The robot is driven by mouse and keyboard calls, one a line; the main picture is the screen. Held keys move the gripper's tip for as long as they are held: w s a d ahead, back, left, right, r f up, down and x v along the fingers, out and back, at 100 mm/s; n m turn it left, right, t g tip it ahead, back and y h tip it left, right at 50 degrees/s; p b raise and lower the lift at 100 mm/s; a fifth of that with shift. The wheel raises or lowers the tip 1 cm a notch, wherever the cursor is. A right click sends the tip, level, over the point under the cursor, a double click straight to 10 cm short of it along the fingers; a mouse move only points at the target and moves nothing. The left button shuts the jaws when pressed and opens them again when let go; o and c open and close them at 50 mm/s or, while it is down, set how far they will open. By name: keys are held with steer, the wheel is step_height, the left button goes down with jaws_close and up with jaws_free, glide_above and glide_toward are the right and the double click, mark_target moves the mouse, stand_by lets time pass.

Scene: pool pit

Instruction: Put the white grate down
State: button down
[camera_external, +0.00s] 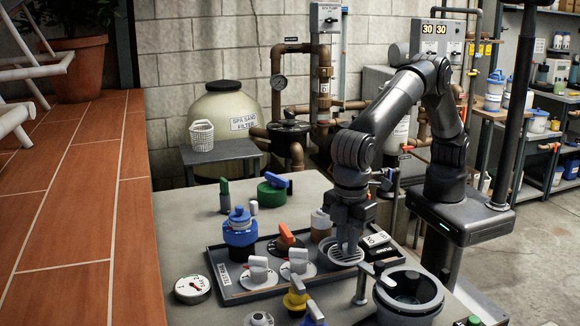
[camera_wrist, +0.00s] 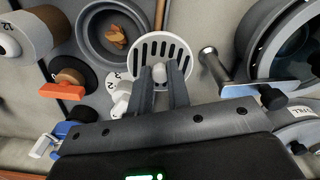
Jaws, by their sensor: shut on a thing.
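The white grate (camera_wrist: 178,46) is a round slotted disc, seen nearly face-on in the wrist view. In the outside view, the white grate (camera_external: 343,262) shows below my gripper (camera_external: 347,247), over the right part of the dark tray. A round grey cup (camera_wrist: 88,30) with brown bits inside lies directly left of the grate in the wrist view. I cannot tell whether the grate touches anything beneath it.
The tray (camera_external: 232,295) holds an orange-handled valve (camera_external: 287,240) and white dials (camera_external: 258,272). A blue valve (camera_external: 240,230) stands at its left. Bare tabletop (camera_external: 185,225) shows at far left.

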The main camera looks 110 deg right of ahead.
glide_above(325, 302)
steer(key=s+d, duration=0.2)
step_height(325, 302, down, 3)
steer(key=shift+s+a+f, duration=0.1)
steer(key=shift+s+f, duration=0.05)
steer(key=shift+w+a+f, duration=0.95)
steer(key=shift+w+f, duration=0.2)
steer(key=shift+w, duration=0.05)
steer(key=shift+f, duration=0.1)
steer(key=c, duration=1.8)
jaws_free()
steer(key=shift+f, duration=0.1)
steer(key=o, duration=0.5)
steer(key=shift+c, duration=0.2)
step_height(325, 302, up, 8)
